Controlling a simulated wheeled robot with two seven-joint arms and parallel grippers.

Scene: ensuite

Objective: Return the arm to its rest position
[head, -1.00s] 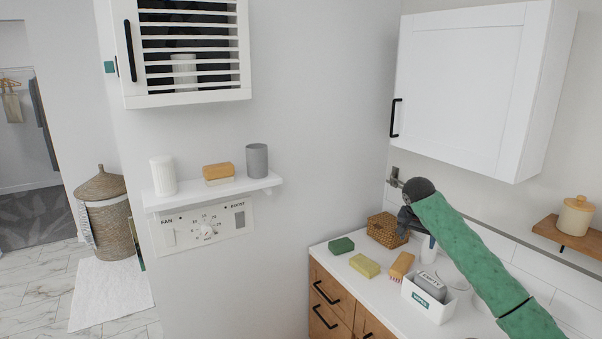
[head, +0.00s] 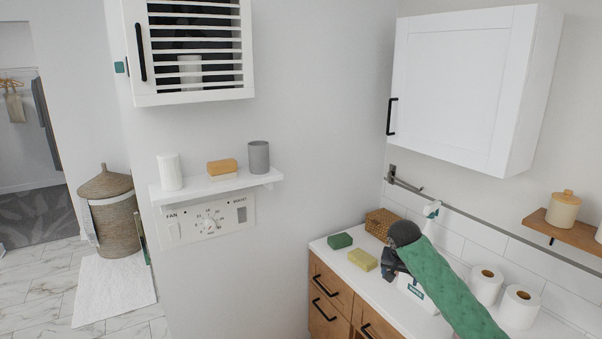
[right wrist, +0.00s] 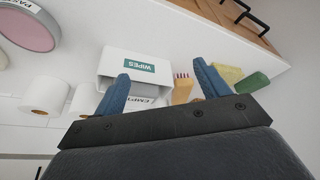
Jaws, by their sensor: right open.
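My right arm (head: 450,285), covered in green, reaches in from the lower right over the white counter (head: 345,262). My right gripper (head: 388,264) is low above the counter, in front of the wicker basket and near the yellow sponge. In the right wrist view its two blue fingers (right wrist: 162,75) stand wide apart with nothing between them in their grip. A white box labelled WIPES (right wrist: 135,66) lies beyond the fingers. My left gripper is in neither view.
On the counter are a green sponge (head: 340,241), a yellow sponge (head: 362,260), a wicker basket (head: 378,222), a spray bottle (head: 432,210) and two paper rolls (head: 519,306). A wall cabinet (head: 460,85) hangs above a metal rail (head: 480,222). A small shelf (head: 215,186) is on the left wall.

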